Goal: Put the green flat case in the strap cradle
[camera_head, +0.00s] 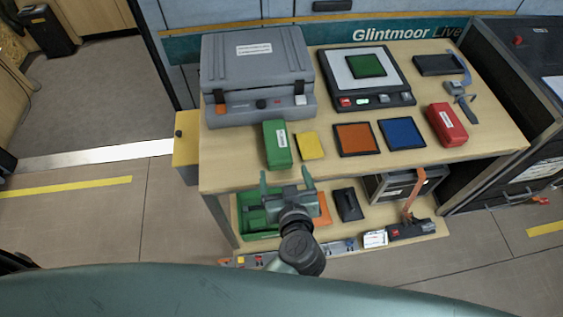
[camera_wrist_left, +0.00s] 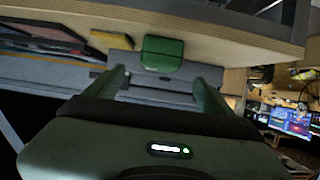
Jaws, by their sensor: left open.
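The green flat case (camera_head: 277,145), with a white label, lies near the front edge of the tabletop, just left of a yellow pad. My left gripper (camera_head: 286,182) is open and empty, in front of the table edge and just short of the case. In the left wrist view the green case (camera_wrist_left: 162,53) shows beyond and between the two fingers, apart from them. I cannot tell for sure which thing is the strap cradle: a blue strap (camera_head: 462,68) runs by a black block at the back right, and an orange strap (camera_head: 411,192) hangs at the lower shelf. My right gripper is not in view.
A grey hard case (camera_head: 257,60) stands behind the green case. A red case (camera_head: 447,124), orange pad (camera_head: 357,139) and blue pad (camera_head: 402,134) lie to the right. A device with a green square (camera_head: 366,65) stands behind them. The lower shelf holds a green tray (camera_head: 250,222).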

